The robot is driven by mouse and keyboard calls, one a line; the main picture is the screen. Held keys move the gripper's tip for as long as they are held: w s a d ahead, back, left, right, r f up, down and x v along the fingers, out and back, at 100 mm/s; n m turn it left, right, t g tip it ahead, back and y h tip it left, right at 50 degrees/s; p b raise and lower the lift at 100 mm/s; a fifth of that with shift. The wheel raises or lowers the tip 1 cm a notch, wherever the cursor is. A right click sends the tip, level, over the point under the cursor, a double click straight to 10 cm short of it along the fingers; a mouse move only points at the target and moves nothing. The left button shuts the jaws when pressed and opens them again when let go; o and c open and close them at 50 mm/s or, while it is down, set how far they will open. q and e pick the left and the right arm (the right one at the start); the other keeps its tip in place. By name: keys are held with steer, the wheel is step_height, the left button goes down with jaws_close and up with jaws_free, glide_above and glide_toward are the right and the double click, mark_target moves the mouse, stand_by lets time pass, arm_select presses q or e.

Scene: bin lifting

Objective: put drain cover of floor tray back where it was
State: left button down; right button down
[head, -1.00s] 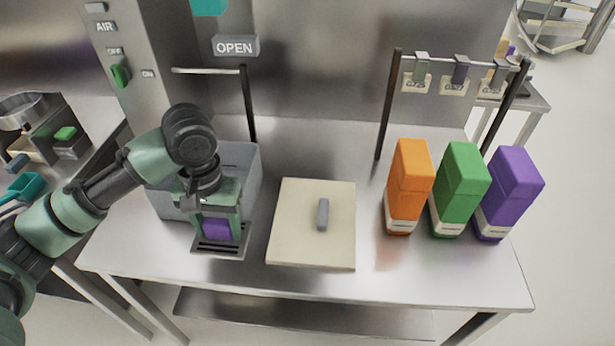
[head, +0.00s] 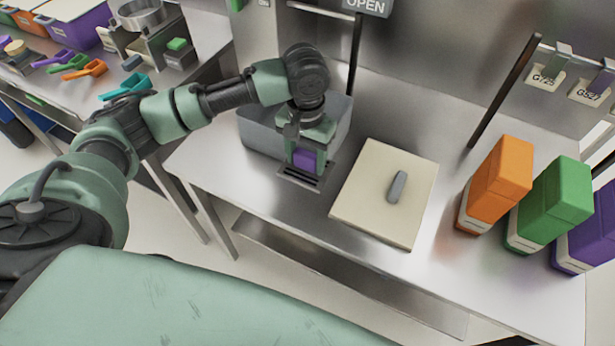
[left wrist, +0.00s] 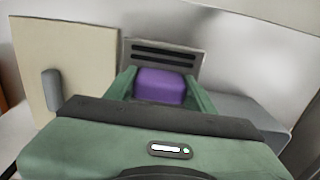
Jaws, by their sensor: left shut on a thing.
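A grey slotted plate (head: 300,178), which looks like the drain cover, is at the table's left part, in front of a grey bin (head: 262,132). A purple block (head: 304,160) is on the plate's near face; I cannot tell if the two are joined. My left gripper (head: 306,157) points down and is shut on the purple block. In the left wrist view the purple block (left wrist: 160,86) sits between the green fingers (left wrist: 160,80), with the two dark slots of the plate (left wrist: 165,52) behind it. I cannot tell whether the plate touches the table. My right gripper is not in view.
A cream board with a grey handle (head: 420,170) lies right of the plate. Orange (head: 500,180), green (head: 550,205) and purple (head: 590,230) cartons stand farther right. A side table (head: 70,75) with scoops and bins is at left. The table front is clear.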

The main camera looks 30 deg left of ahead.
arm_select(q)
step_height(320, 180, down, 8)
steer(key=shift+f, duration=0.1)
stand_by(0.4)
steer(key=c, duration=0.5)
jaws_free()
